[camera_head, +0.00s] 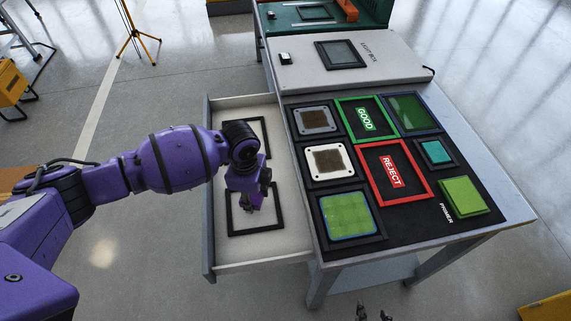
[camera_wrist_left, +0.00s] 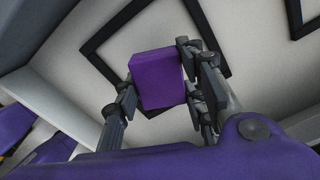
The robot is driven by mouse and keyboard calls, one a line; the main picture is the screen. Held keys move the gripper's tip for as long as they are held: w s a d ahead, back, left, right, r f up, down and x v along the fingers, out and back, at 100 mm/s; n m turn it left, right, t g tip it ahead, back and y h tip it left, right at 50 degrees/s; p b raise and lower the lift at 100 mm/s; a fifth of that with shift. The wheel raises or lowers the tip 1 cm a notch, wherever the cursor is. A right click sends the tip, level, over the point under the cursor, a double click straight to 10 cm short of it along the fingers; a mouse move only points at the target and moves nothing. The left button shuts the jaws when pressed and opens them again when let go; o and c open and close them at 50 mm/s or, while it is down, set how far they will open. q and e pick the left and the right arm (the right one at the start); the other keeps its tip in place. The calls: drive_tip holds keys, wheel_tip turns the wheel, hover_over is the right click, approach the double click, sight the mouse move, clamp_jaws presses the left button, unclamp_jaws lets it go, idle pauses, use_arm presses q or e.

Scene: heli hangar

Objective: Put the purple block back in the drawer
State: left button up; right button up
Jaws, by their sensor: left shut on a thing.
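The drawer (camera_head: 250,99) is pulled out from the left side of the table. Two black square outlines lie on its pale floor. My left gripper (camera_head: 252,203) is over the near outline (camera_head: 232,229), inside the drawer's walls. In the left wrist view, my left gripper (camera_wrist_left: 160,98) is shut on the purple block (camera_wrist_left: 158,80), with a finger on each side. The block overlaps the black outline in that view; whether it touches the floor I cannot tell. In the head view the arm and fingers mostly hide the block. My right gripper (camera_head: 374,313) shows only its fingertips, apart, at the bottom edge.
The table top bears a black mat (camera_head: 420,228) with framed tiles, a green GOOD frame (camera_head: 378,131) and a red REJECT frame (camera_head: 425,171). A light box (camera_head: 395,72) stands behind. The far outline (camera_head: 264,137) in the drawer looks empty where visible.

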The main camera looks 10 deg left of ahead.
sight(253, 203)
use_arm(q)
drive_tip(key=shift+f, duration=1.6)
drive_tip(key=shift+f, duration=0.2)
drive_tip(key=o, duration=1.1)
drive_tip(key=shift+r, duration=0.1)
wheel_tip(253, 203, up, 11)
drive_tip(key=shift+r+p, duration=0.15)
drive_tip(key=shift+p, duration=0.25)
drive_tip(key=shift+r, duration=0.45)
